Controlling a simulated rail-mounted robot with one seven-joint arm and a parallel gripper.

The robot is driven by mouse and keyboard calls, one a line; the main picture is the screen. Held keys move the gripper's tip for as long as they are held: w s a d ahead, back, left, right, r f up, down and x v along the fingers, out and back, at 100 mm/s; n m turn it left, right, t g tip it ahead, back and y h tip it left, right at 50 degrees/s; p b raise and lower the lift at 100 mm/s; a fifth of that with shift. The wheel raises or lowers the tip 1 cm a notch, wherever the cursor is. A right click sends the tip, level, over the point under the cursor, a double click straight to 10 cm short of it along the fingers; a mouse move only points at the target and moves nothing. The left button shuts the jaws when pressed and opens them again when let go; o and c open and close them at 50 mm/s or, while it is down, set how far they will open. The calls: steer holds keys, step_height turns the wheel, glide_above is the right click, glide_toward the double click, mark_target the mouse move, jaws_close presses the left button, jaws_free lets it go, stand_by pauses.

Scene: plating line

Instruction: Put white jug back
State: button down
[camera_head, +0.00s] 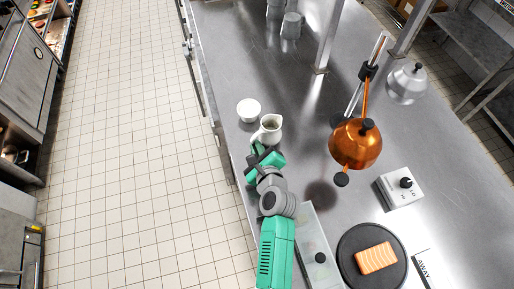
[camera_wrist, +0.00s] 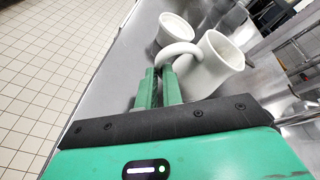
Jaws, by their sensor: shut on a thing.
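The white jug (camera_head: 270,130) stands near the left edge of the steel counter, with its handle toward my arm. In the wrist view the white jug (camera_wrist: 212,66) is just beyond the fingertips, and its curved handle reaches between them. My gripper (camera_head: 258,152) is shut on the jug's handle; the green fingers of my gripper (camera_wrist: 162,74) also show in the wrist view. The jug looks upright in the head view. I cannot tell whether its base touches the counter.
A white bowl (camera_head: 248,109) stands close beside the jug and also shows in the wrist view (camera_wrist: 174,30). A black plate (camera_head: 349,279) with a salmon piece (camera_head: 376,258) is at lower right. Grey cups (camera_head: 291,26) stand farther back.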

steer(key=c, duration=1.5)
jaws_free()
steer(key=shift+c, duration=0.2)
steer(key=shift+r, duration=0.1)
steer(key=p+v, duration=0.2)
steer(key=v, duration=1)
steer(key=shift+p, duration=0.3)
steer(key=shift+r, duration=0.1)
